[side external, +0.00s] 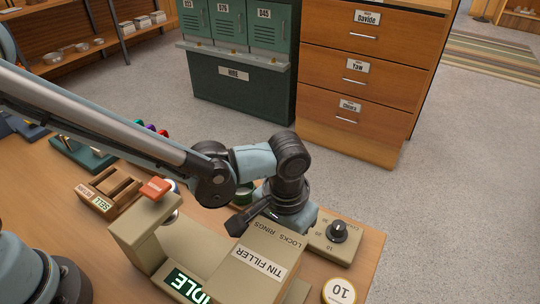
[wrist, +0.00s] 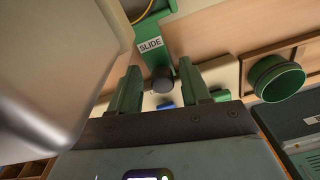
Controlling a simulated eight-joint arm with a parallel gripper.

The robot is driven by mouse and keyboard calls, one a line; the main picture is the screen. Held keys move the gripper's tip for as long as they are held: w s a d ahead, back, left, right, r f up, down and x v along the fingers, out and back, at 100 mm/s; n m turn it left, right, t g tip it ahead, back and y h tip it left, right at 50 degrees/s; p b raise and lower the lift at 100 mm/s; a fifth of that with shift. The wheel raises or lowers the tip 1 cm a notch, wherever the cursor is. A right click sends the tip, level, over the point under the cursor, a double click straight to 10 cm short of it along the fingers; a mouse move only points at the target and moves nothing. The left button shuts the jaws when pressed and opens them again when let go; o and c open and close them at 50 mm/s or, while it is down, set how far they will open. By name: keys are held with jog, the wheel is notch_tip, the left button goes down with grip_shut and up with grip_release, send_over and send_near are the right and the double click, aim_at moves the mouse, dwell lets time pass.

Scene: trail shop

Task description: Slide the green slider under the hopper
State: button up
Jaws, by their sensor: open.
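In the wrist view the green slider (wrist: 184,42) carries a white SLIDE label and a dark round knob (wrist: 162,81). My gripper (wrist: 160,88) is open, with its green fingers on either side of the knob; I cannot tell whether they touch it. A big smooth grey form (wrist: 50,65) fills the left of that view; I cannot tell if it is the hopper. In the side view the beige tin filler (side external: 255,262) stands at the front, its display partly reading IDLE. My gripper is down behind it, its fingertips and the slider hidden.
A green round tin (wrist: 278,78) sits in a wooden frame at right in the wrist view. In the side view a dial box (side external: 338,236) and a round tin marked 10 (side external: 339,291) are right of the filler. A wooden SELL tray (side external: 108,190) is at left.

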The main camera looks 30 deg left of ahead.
jog(key=shift+s+d+r+n, duration=0.25)
jog(key=shift+d+r+n, duration=0.25)
jog(key=shift+r, duration=0.3)
jog(key=shift+s+d+r+n, duration=0.2)
jog(key=shift+d+r+n, duration=0.2)
jog(key=shift+r+n, duration=0.3)
jog(key=shift+a+r, duration=0.2)
jog(key=shift+r, duration=1.25)
jog(key=s+a+r+t, duration=0.1)
jog(key=a+r+t, duration=0.2)
jog(key=a, duration=1.1)
jog(key=s+a+r+t, duration=0.1)
jog(key=a+r+t, duration=0.2)
jog(key=a, duration=1.2)
jog(key=shift+a+r+t, duration=0.15)
jog(key=shift+r+t, duration=0.2)
jog(key=shift+t, duration=0.15)
